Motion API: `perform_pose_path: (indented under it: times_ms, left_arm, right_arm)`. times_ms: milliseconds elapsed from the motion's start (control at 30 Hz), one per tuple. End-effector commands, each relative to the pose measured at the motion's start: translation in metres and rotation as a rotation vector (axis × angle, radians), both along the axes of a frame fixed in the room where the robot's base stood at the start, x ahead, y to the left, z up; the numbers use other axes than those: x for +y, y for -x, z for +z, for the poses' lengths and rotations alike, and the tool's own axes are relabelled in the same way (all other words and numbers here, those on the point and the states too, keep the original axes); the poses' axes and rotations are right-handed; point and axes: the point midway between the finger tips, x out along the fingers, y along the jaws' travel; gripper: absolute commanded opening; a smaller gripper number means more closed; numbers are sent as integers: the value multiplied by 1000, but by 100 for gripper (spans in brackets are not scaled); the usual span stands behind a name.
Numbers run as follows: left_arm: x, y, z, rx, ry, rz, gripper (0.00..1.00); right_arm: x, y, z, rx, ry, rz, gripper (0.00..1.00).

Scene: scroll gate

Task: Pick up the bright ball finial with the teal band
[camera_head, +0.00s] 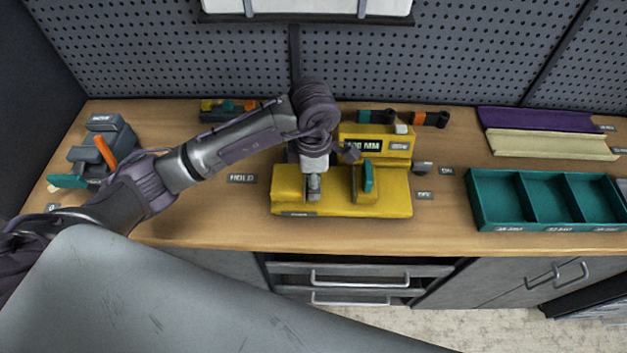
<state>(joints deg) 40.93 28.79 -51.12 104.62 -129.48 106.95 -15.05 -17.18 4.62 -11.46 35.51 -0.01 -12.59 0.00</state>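I cannot make out a bright ball finial with a teal band in the head view. My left arm reaches in from the left, and its gripper (314,178) points down over the left part of a yellow fixture (395,202). The fingers are small and partly merge with a pale metal part there, so I cannot tell whether they are open or hold anything. The fixture has a teal piece (368,177) on its right block and a display reading "MM" at its back. My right gripper is not in view.
A teal three-compartment tray (484,213) stands at the right, in front of purple and cream channels (550,145). A grey device with an orange lever (105,151) is at the left. Teal-and-black and orange-and-black pieces (430,119) lie behind the fixture. Bare wood (215,215) lies left of it.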

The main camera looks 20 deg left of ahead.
Motion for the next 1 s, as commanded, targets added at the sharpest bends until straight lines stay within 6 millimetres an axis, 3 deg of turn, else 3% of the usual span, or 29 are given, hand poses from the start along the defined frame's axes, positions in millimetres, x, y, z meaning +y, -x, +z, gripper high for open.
perform_pose_path:
  times_ms: [33,67,367,633,1000]
  left_arm:
    - [0,0,1,-1,1,0,14]
    - [0,0,1,-1,1,0,8]
    - [0,-1,5,-4,2,0,8]
    - [0,-2,38,-9,2,-2,8]
    - [-63,45,88,-8,1,-7,8]
  right_arm:
    - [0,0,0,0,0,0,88]
    - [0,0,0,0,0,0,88]
    - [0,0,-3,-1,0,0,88]
    - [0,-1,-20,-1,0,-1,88]
    - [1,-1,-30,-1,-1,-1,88]
